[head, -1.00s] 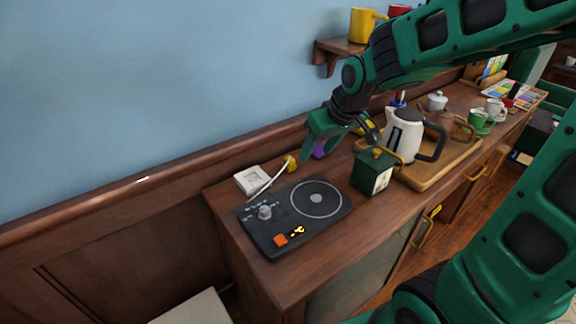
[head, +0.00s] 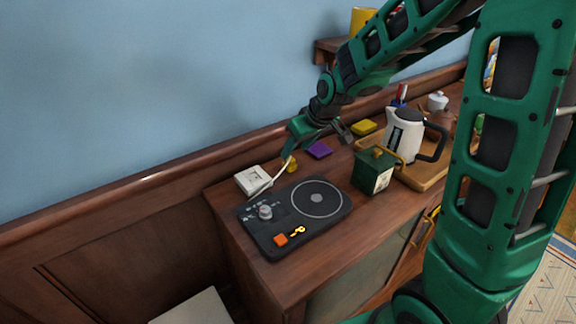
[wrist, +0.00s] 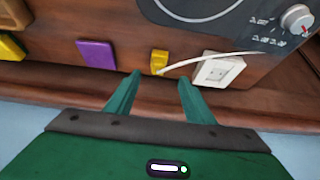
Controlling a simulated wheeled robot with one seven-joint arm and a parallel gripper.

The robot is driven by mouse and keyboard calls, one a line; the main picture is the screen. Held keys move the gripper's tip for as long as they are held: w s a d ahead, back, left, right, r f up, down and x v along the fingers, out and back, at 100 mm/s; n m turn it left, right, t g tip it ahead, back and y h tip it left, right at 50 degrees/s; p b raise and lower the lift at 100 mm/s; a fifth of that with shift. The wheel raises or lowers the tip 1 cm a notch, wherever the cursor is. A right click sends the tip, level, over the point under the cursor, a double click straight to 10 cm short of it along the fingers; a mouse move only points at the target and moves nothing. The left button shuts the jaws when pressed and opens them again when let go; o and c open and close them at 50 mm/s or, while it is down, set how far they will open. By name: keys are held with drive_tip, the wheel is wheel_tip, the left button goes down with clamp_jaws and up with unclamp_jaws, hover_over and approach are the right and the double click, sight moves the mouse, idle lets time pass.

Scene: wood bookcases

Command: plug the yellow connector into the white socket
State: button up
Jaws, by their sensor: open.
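The yellow connector (head: 291,163) lies on the wooden cabinet top behind the black turntable-like device, with a white cable running from it. In the wrist view the yellow connector (wrist: 159,62) lies beyond and between my fingertips, apart from them. The white socket (head: 253,180) is a square block to its left on the cabinet top. The white socket also shows at the upper right of the wrist view (wrist: 218,70), with the cable passing over its edge. My gripper (head: 316,140) is open and empty, above and behind the connector; its fingers show in the wrist view (wrist: 160,80).
The black device (head: 295,215) stands in front of the connector. A purple block (head: 319,150) and a yellow block (head: 364,128) lie to the right. A green box (head: 373,172) and a white kettle (head: 404,136) on a tray stand further right. The wall is close behind.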

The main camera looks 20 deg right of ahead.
sight(290, 158)
drive_tip(key=shift+x, duration=1.55)
drive_tip(key=shift+x, duration=2.55)
drive_tip(key=shift+d, duration=0.15)
drive_tip(key=c, duration=1.1)
